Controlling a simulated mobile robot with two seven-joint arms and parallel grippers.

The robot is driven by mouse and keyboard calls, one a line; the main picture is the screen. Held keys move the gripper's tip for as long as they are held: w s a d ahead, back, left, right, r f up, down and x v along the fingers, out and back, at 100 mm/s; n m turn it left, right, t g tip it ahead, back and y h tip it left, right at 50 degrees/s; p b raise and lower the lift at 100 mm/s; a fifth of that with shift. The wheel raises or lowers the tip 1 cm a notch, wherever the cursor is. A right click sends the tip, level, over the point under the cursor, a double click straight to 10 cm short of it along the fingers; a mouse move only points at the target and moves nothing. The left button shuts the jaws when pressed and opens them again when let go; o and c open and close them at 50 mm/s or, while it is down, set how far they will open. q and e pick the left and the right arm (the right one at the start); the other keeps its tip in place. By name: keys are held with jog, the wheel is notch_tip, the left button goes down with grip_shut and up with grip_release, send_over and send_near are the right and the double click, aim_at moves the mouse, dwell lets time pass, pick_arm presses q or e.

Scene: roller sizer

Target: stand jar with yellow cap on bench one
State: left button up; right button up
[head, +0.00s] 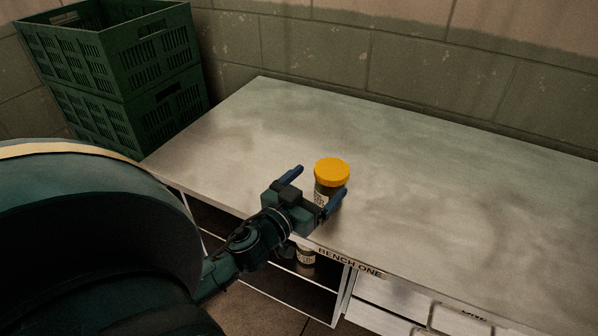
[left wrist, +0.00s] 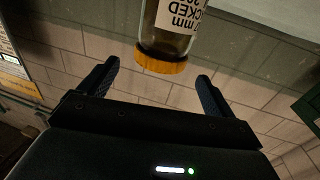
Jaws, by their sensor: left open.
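The jar with the yellow cap (head: 331,172) stands upright on bench one (head: 430,190), near its front edge and above the "BENCH ONE" label. My left gripper (head: 320,182) is open at the jar, with one blue finger on each side of it. In the left wrist view, the picture is upside down and the jar (left wrist: 163,57) shows its orange-yellow cap and a printed label, just beyond the open fingers with gaps on both sides. The jar's base is partly hidden by a finger in the head view. My right gripper is not in view.
Another labelled jar (head: 305,259) sits on a shelf under the bench. Stacked green crates (head: 125,75) stand left of the bench. A block wall (head: 420,60) runs behind. The bench top is otherwise clear.

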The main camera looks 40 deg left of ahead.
pick_arm(q)
jog(key=s+b, duration=0.1)
jog(key=s, duration=0.5)
jog(key=shift+s+d, duration=0.1)
dwell(0.4)
